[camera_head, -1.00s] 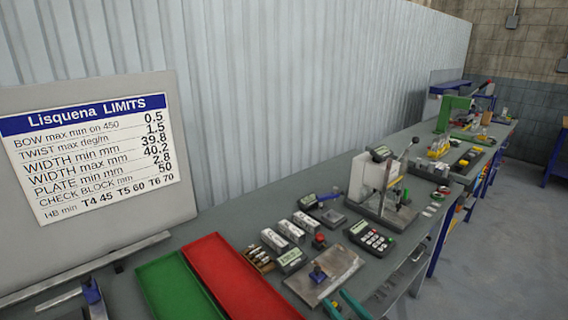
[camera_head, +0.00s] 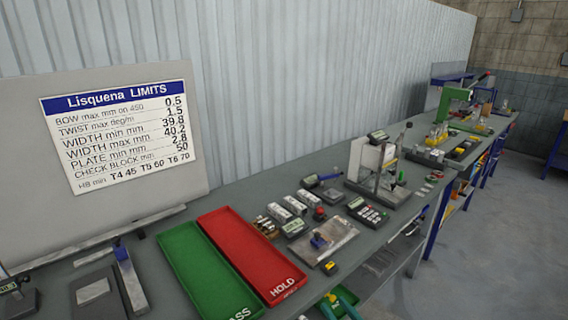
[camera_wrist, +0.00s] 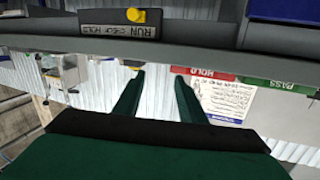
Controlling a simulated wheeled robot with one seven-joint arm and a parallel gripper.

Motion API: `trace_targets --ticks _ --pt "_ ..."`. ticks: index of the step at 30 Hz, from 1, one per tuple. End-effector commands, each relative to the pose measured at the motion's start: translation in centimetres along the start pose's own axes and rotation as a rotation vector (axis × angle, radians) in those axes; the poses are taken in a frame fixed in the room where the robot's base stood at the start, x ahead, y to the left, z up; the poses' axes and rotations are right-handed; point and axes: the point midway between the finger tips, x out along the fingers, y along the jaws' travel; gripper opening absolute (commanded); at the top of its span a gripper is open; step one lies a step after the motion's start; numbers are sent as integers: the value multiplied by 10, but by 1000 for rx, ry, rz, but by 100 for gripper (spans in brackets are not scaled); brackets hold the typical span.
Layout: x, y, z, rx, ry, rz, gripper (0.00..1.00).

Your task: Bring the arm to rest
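My gripper (camera_wrist: 158,75) shows in the wrist view as two green fingers standing apart, with nothing between them. Green finger-like parts at the bottom edge of the head view (camera_head: 341,303) look like the same gripper, low at the front of the bench (camera_head: 228,191). The rest of my arm is out of view. The wrist picture is upside down. It shows a bench edge with a yellow-knobbed selector (camera_wrist: 136,16) labelled RUN, CHECK, HOLD beyond the fingers. Contact between gripper and bench cannot be told.
A green tray (camera_head: 190,262) and a red HOLD tray (camera_head: 240,255) lie side by side. A metal plate (camera_head: 335,238), a keypad device (camera_head: 367,212) and a gauge stand (camera_head: 370,165) stand right of them. A limits board (camera_head: 120,130) leans behind. Open floor (camera_head: 500,230) lies at right.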

Motion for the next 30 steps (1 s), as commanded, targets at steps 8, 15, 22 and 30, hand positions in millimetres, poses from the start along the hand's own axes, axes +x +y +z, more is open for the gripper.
trace_targets --ticks 8,15,22,30 --pt "-11 -26 58 79 -78 93 37" --pt "-47 -69 130 152 -176 235 37" --pt "-99 -113 176 176 -241 364 37" --pt "-169 -165 193 149 -270 470 37"
